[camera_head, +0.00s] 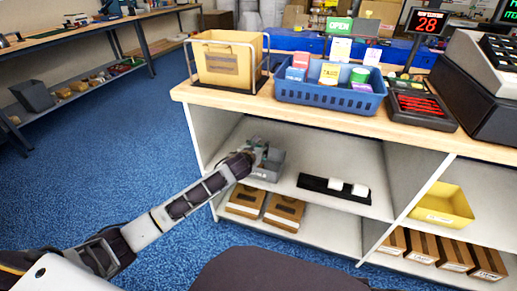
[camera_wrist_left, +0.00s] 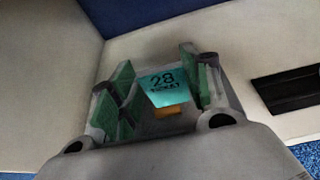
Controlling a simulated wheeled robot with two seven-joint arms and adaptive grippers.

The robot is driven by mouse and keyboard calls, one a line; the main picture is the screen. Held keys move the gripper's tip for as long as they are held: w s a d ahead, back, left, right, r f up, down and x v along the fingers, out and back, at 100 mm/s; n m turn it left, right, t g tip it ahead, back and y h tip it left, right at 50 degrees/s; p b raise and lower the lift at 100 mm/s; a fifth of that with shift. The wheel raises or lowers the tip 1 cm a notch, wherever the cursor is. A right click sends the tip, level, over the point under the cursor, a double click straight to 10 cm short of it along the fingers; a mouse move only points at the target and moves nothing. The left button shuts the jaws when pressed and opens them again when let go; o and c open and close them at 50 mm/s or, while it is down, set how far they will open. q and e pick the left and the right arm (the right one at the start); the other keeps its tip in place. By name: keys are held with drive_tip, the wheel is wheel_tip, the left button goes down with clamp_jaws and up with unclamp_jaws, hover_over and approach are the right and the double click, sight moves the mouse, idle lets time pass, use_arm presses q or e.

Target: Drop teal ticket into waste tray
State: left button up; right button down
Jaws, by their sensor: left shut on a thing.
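The teal ticket (camera_wrist_left: 163,84), printed "28 TICKET", is between the green-padded fingers of my left gripper (camera_wrist_left: 160,88) in the wrist view. The left gripper is shut on it. In the head view my left gripper (camera_head: 262,152) reaches into the upper shelf bay under the counter, at a small grey tray (camera_head: 269,168) with a label too small to read. The gripper covers part of this tray's far side. I cannot tell whether the ticket is above the rim or inside it. My right gripper is not in view.
A black holder (camera_head: 318,187) with white rolls lies right of the tray. A yellow bin (camera_head: 442,204) stands in the right bay. The wooden countertop (camera_head: 300,107) overhangs the shelf and carries a blue basket (camera_head: 322,93).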

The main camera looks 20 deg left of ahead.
use_arm(q)
drive_tip(key=shift+f, duration=1.1)
drive_tip(key=o, duration=0.8)
drive_tip(key=shift+s, duration=0.1)
drive_tip(key=shift+v, duration=5.9)
drive_tip(key=shift+a, duration=0.1)
drive_tip(key=shift+n, duration=0.3)
